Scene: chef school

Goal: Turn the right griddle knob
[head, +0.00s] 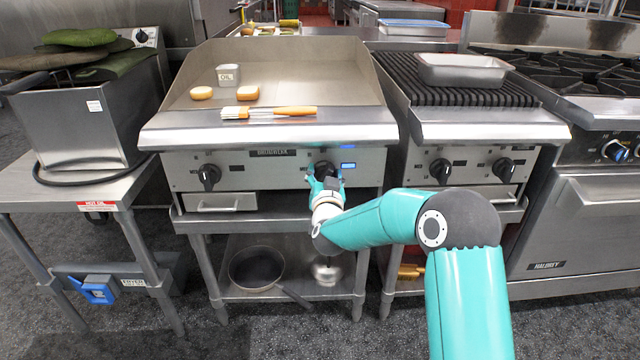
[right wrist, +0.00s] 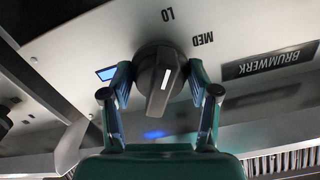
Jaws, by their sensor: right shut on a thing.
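The right griddle knob (head: 323,167) is black and sits on the steel front panel of the griddle. My right gripper (head: 325,181) reaches it from the front. In the right wrist view the knob (right wrist: 158,82) lies between the two fingers of my right gripper (right wrist: 158,72), which is shut on it. A white mark runs along the knob's grip, near the printed words LO and MED. A small blue display (right wrist: 107,73) is lit beside the knob. The left griddle knob (head: 209,177) is free. My left gripper is not in view.
A charbroiler with two knobs (head: 440,171) stands close on the right. A fryer (head: 90,120) stands on the left. A pan (head: 257,268) lies on the shelf below.

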